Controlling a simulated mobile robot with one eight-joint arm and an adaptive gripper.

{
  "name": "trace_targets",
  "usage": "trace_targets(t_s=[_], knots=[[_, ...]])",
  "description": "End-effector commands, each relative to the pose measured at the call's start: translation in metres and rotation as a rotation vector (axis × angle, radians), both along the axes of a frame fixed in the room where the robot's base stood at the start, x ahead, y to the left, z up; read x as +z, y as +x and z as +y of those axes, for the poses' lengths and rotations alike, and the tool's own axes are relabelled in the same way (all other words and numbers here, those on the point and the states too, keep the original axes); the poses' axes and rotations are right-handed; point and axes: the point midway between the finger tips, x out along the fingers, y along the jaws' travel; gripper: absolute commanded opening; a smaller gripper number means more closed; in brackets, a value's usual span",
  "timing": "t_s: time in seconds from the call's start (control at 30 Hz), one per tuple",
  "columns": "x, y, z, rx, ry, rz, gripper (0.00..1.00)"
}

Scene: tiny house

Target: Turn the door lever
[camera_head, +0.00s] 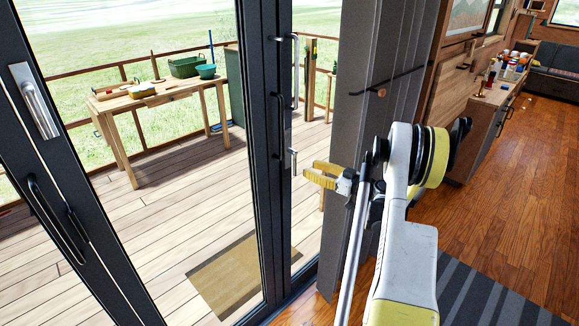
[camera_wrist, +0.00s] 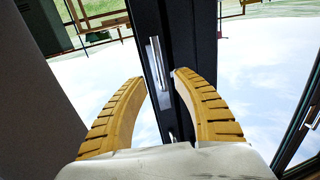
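The dark-framed glass door (camera_head: 264,150) stands at the centre of the head view. A small silver door lever (camera_head: 293,159) shows on its right edge. In the wrist view, a silver lever (camera_wrist: 157,62) on a pale plate appears beyond and between the fingertips, on the dark door frame (camera_wrist: 180,30). My gripper (camera_head: 311,171) has yellow fingers and is just right of the lever in the head view. In the wrist view my gripper (camera_wrist: 157,79) is open, with a gap between the fingertips and nothing held. I cannot tell the exact distance to the lever.
A dark post (camera_head: 365,130) stands close behind my gripper. Another door panel with a silver lever (camera_head: 38,105) and black handle is at the left. A wooden table (camera_head: 150,98) stands on the deck outside. Wooden floor (camera_head: 505,200) lies open at the right.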

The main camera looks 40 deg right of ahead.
Motion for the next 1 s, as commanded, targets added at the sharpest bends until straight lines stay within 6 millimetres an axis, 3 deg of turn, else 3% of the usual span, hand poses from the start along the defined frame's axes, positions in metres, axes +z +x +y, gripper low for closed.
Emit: trace_targets(t_s=[0.1, 0.33, 0.77, 0.87, 1.0], knots=[[-0.003, 0.025, 0.009, 0.004, 0.001, 0.001, 0.35], [-0.002, 0.059, 0.018, 0.002, 0.001, 0.001, 0.35], [0.0, 0.07, 0.02, 0.0, 0.001, 0.001, 0.34], [0.0, 0.07, 0.02, 0.0, 0.001, 0.001, 0.03], [0.0, 0.069, 0.02, 0.0, 0.001, 0.001, 0.0]])
